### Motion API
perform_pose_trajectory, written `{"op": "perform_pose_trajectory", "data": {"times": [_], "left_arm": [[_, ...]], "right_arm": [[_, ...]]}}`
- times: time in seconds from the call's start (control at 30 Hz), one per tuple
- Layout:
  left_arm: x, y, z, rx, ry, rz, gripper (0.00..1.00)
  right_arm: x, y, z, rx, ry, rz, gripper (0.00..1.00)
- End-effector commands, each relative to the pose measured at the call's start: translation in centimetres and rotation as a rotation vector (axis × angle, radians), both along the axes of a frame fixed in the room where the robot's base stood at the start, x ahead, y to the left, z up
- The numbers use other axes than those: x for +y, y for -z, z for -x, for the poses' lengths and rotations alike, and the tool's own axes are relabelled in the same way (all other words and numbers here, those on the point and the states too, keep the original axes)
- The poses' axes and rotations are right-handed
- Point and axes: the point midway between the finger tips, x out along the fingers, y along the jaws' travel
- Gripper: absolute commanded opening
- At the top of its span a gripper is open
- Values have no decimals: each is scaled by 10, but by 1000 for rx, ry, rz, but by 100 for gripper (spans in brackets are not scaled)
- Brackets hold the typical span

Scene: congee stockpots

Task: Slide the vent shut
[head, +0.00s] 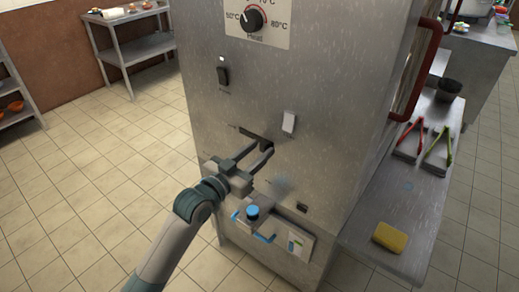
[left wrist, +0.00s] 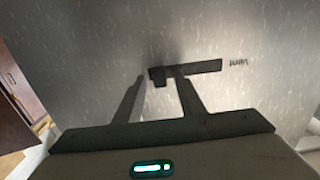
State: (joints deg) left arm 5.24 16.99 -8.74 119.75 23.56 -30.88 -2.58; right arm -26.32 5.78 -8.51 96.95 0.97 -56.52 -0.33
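The vent is a dark horizontal slot (head: 250,134) in the front of the steel cabinet. It also shows in the left wrist view (left wrist: 205,68), beside its upside-down label. Its small dark slider knob (left wrist: 158,76) is at the left end of the slot in that view, which is the right end in the head view. My left gripper (head: 264,148) is open at the slot. In the left wrist view its fingertips (left wrist: 158,78) stand on either side of the knob, with gaps visible. I cannot tell how deep the fingers reach. My right gripper is not in view.
A pale switch (head: 289,122) is just right of the vent. A blue-topped fitting (head: 252,211) juts out below my gripper. A dial (head: 252,19) is above. A side shelf (head: 395,215) holds a yellow sponge (head: 390,236) and tongs. The floor at left is clear.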

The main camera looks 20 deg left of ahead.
Motion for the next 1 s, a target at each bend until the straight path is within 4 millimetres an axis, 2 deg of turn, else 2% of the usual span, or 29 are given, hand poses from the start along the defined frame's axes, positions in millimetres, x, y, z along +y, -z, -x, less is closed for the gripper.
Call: {"op": "perform_pose_trajectory", "data": {"times": [0.13,0.43,0.47,0.6,0.83,1.0], "left_arm": [[-2,0,-7,0,0,0,36],[-3,0,-8,0,0,0,36],[-3,0,-8,0,0,0,31],[-3,0,-8,0,0,0,0],[0,0,-9,0,0,-1,0],[16,1,-15,0,0,-6,0]], "right_arm": [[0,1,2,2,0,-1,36],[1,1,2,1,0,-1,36],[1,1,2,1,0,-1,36],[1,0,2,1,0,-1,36],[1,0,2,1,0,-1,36],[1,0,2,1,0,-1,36]]}}
